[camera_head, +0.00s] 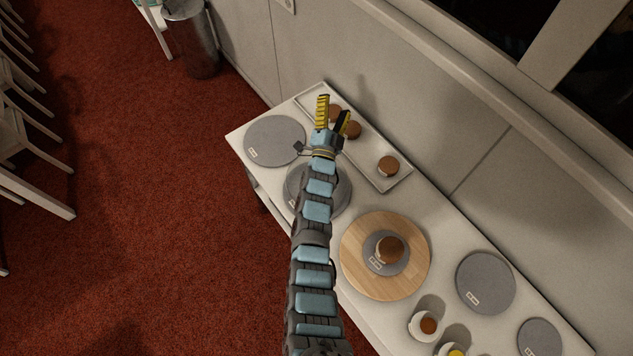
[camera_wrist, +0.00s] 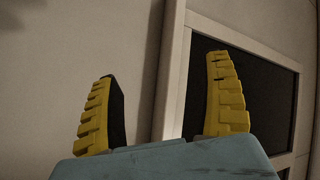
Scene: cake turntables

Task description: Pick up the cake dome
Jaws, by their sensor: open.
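I cannot make out a clear cake dome in either view. A round brown-topped piece (camera_head: 389,250) sits on a small grey disc (camera_head: 374,265) on a round wooden board (camera_head: 357,276); whether a clear cover is over it I cannot tell. My gripper (camera_head: 333,108) is open and empty, above the far part of the table near a white tray. Its two yellow fingers stand apart in the wrist view (camera_wrist: 160,72), with nothing between them. My arm hides part of a grey round stand (camera_head: 340,196).
The long white table (camera_head: 235,137) runs along the wall. The white tray (camera_head: 395,187) holds several brown-topped pieces (camera_head: 388,166). Grey discs (camera_head: 275,141) (camera_head: 486,282) (camera_head: 540,338) and small white cups (camera_head: 423,328) also stand there. A metal bin (camera_head: 192,40) and white chairs (camera_head: 30,185) are on the red carpet.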

